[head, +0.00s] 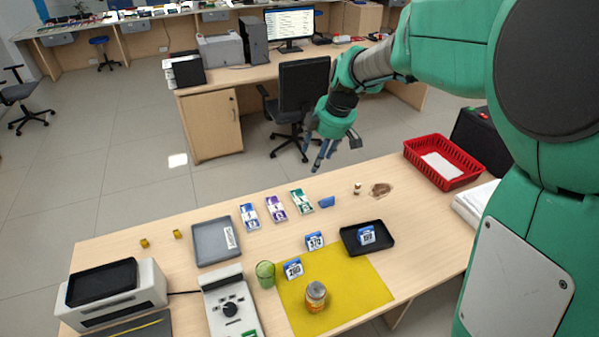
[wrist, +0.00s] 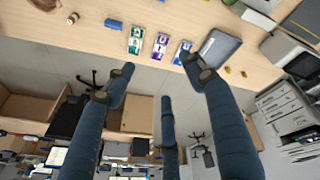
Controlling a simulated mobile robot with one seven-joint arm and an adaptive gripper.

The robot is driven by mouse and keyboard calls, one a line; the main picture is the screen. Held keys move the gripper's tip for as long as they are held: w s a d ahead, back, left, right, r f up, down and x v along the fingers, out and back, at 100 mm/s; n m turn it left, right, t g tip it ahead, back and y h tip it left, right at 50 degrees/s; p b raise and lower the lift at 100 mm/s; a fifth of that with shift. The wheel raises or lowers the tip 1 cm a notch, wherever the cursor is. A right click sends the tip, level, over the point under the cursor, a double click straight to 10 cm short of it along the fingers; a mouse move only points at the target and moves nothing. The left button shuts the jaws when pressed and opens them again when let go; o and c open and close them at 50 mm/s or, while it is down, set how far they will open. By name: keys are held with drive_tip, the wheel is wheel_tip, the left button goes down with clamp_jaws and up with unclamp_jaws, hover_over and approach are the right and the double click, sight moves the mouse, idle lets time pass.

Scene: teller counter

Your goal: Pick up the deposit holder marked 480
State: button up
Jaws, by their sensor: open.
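Small blue-and-white number holders stand on the teller counter. One (head: 314,241) appears to read 370, and one (head: 293,268) stands on the yellow mat, its number unclear. Another (head: 366,235) stands in the black tray (head: 350,246); its number is too small to read surely. A plain blue piece (head: 327,202) near the counter's far side shows no readable number; it also appears in the wrist view (wrist: 113,23). I cannot tell which is 480. My gripper (head: 326,150) is open and empty, above and beyond the counter's far edge. Its spread fingers show in the wrist view (wrist: 158,78).
Blue, purple and green packs (head: 275,207) lie near the far edge beside a grey tray (head: 204,247). A green cup (head: 265,274) and a jar (head: 316,294) stand near the holders. A red basket (head: 409,151) is at the right. An office chair (head: 303,88) stands beyond.

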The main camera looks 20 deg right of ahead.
drive_tip(key=w+d+f+n, duration=0.2)
drive_tip(key=w+d+f, duration=0.2)
drive_tip(key=d+f, duration=0.2)
drive_tip(key=w+d+f+n+b, duration=0.1)
drive_tip(key=w+d+f+n, duration=0.2)
drive_tip(key=f, duration=0.8)
drive_tip(key=w+d+f+n+y+b, duration=0.1)
drive_tip(key=w+d+f+n, duration=0.2)
drive_tip(key=w+d+f, duration=0.3)
drive_tip(key=d+f, duration=0.3)
drive_tip(key=shift+w+f+g, duration=0.15)
drive_tip(key=shift+f+g, duration=0.1)
drive_tip(key=shift+g, duration=0.05)
drive_tip(key=shift+b, duration=0.3)
drive_tip(key=b, duration=0.1)
hover_over(326, 200)
drive_tip(key=d, duration=0.3)
wheel_tip(326, 200, down, 8)
drive_tip(key=shift+a, duration=0.1)
drive_tip(key=shift+b+x, duration=0.95)
drive_tip(key=shift+x, duration=1.65)
drive_tip(key=shift+s, duration=0.2)
drive_tip(key=c, duration=1.3)
